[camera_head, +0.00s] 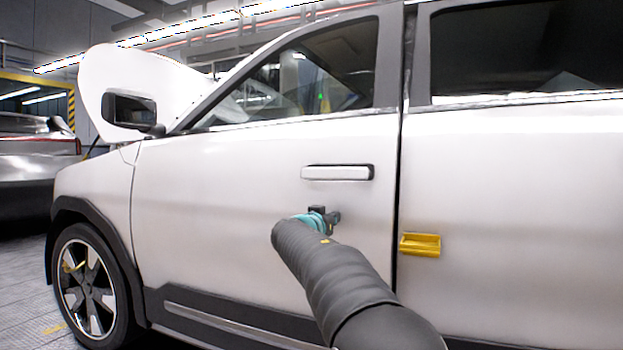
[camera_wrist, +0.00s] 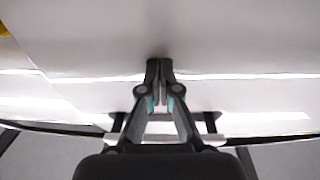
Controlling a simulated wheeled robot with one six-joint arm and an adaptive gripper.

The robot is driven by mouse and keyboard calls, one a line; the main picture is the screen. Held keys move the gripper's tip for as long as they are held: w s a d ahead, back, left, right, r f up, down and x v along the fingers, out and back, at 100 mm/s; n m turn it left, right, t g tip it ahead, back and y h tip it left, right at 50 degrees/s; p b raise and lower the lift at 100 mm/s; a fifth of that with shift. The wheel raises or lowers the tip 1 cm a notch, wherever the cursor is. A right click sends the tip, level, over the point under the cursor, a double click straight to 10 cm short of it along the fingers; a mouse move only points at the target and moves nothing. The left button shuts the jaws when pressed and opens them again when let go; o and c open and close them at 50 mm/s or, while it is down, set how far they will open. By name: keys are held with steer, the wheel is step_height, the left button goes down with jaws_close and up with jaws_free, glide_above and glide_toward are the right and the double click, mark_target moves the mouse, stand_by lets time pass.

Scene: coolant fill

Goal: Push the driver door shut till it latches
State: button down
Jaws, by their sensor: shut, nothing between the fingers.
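The driver door (camera_head: 240,190) is the white front door of the car, with a white handle (camera_head: 337,172) near its rear edge. The door looks almost level with the rear door, with a narrow dark seam between them. I cannot tell whether it is latched. The handle also shows behind the fingers (camera_wrist: 209,124).
A yellow block-like piece (camera_head: 420,244) is on the rear door (camera_head: 520,190), right of the seam. The mirror (camera_head: 130,110) sticks out at the front, and the hood (camera_head: 150,80) is raised. Another car (camera_head: 38,165) stands at far left. Floor (camera_head: 25,300) is clear at lower left.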

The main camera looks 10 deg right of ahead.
steer(key=shift+w, duration=0.1)
stand_by(0.3)
steer(key=shift+w+d+y, duration=0.3)
steer(key=shift+w+d, duration=0.8)
steer(key=shift+w, duration=0.15)
steer(key=v, duration=1)
steer(key=shift+f, duration=0.2)
steer(key=shift+n, duration=0.4)
